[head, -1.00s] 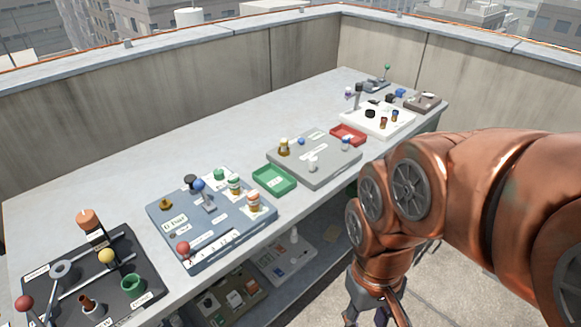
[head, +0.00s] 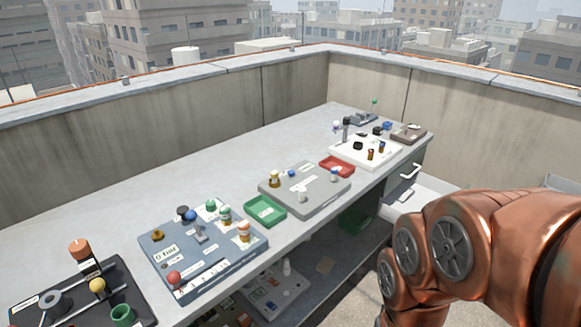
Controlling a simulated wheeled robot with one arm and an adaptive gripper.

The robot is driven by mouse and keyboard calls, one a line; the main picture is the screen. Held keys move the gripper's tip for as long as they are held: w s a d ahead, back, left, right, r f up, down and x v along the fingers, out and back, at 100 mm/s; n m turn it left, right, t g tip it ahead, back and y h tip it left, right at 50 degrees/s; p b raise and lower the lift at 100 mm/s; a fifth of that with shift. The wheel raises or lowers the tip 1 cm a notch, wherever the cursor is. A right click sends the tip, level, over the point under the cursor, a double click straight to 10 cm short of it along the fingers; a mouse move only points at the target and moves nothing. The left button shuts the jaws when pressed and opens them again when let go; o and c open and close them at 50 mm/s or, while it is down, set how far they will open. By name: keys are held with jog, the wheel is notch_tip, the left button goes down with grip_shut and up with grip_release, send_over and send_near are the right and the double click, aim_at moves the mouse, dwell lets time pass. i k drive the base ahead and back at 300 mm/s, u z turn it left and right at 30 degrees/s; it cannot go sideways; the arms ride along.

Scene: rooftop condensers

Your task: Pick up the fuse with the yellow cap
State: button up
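A small upright fuse-like piece with a yellow-amber cap (head: 274,179) stands at the left side of the grey board (head: 318,205) in the middle of the bench. It is too small to tell for sure that it is a fuse. My copper arm fills the lower right of the head view, right of the bench. My gripper is out of the frame.
A green tray (head: 265,211) and a red tray (head: 337,167) flank the grey board. A blue-grey board (head: 158,262) and a black board (head: 140,300) stand nearer left, a white board (head: 350,157) farther right. The bench's back strip is clear; an open drawer (head: 405,176) shows at right.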

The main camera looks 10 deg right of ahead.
aim_at(274, 174)
jog(key=u, duration=0.05)
jog(key=i, duration=0.8)
jog(key=u, duration=0.9)
jog(key=i, duration=0.6)
jog(key=u, duration=0.5)
